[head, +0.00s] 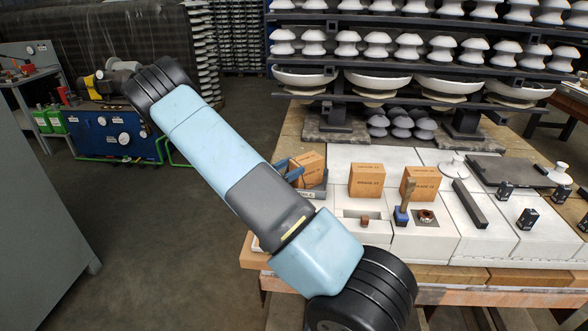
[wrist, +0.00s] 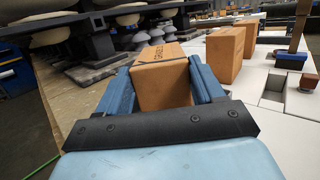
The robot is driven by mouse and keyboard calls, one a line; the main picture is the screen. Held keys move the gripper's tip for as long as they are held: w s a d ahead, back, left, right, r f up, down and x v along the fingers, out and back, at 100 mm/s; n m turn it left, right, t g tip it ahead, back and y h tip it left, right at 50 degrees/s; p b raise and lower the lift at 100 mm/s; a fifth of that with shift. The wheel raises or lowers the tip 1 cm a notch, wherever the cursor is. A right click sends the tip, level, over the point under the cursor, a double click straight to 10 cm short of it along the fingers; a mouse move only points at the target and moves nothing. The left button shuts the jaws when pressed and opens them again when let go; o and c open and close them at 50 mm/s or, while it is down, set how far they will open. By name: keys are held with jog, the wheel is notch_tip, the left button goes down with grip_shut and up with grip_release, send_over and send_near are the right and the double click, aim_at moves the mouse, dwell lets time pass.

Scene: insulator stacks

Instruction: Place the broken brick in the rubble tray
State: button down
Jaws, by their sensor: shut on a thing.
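The orange brick with a dark crack line (head: 309,167) is at the left end of the white bench blocks. In the wrist view the cracked brick (wrist: 162,82) sits between both blue fingers. My gripper (wrist: 160,88) is shut on it; in the head view the gripper (head: 296,171) is partly hidden behind my arm. A grey tray (head: 319,190) with a partly hidden label shows directly below the brick. I cannot tell whether the brick touches the tray floor. The tray cannot be made out in the wrist view.
Two whole-looking bricks (head: 367,180) and (head: 420,183) stand to the right. A wooden-handled tool (head: 404,203) stands in front of the right one. A dark bar (head: 469,203) and small black blocks lie further right. Racks of white insulators (head: 410,45) rise behind.

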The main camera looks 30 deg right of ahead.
jog(key=shift+f, duration=0.15)
jog(key=shift+c, duration=0.7)
grip_release()
jog(key=shift+f, duration=0.1)
